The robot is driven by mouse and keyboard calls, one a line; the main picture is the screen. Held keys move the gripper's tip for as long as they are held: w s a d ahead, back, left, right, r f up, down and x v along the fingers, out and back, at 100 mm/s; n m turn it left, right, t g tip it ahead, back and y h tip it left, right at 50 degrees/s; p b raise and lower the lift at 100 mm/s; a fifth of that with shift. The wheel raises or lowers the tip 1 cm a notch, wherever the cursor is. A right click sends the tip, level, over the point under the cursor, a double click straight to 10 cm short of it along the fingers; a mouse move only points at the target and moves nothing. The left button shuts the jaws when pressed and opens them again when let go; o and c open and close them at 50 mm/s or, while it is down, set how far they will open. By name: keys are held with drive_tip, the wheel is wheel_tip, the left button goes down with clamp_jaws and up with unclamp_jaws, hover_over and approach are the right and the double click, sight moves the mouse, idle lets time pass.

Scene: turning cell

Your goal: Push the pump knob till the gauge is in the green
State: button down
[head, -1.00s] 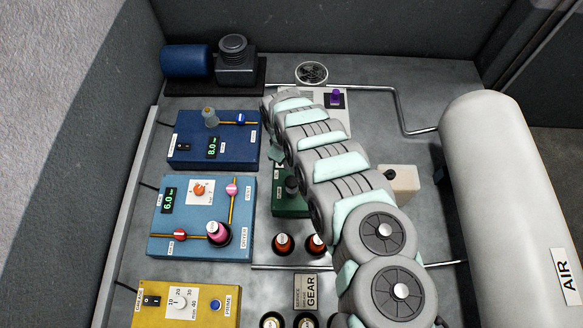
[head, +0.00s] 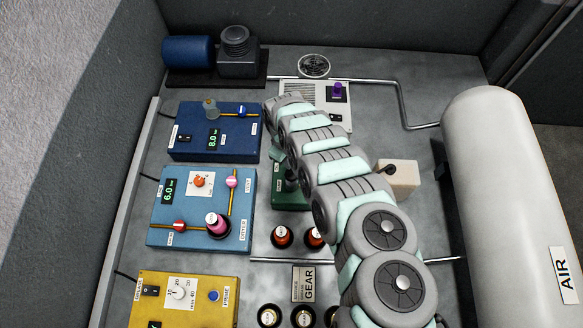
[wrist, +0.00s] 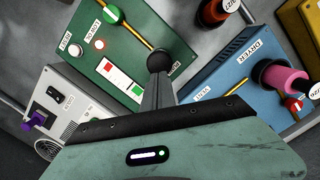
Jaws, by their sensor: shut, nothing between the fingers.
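The green box (wrist: 80,48) lies in the wrist view, with a yellow rod, a green round knob (wrist: 112,14) and a small panel with red and green fields (wrist: 120,78). I cannot read a pointer on that panel. A round black knob (wrist: 160,59) shows just beyond the shut, empty fingers of my gripper (wrist: 157,82). I cannot tell whether they touch it. In the head view the green box (head: 290,197) is partly behind my arm, with a dark knob (head: 291,182) on top. My fingertips are not clear there.
A dark blue box (head: 213,138) is behind, a yellow box (head: 188,303) in front. A white air tank (head: 505,190) is at the right.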

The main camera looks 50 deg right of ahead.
sight(290, 173)
drive_tip(key=f+b, duration=0.2)
drive_tip(key=f, duration=0.2)
drive_tip(key=shift+s+f+b, duration=0.25)
drive_tip(key=shift+s+b, duration=0.05)
drive_tip(key=shift+b, duration=0.1)
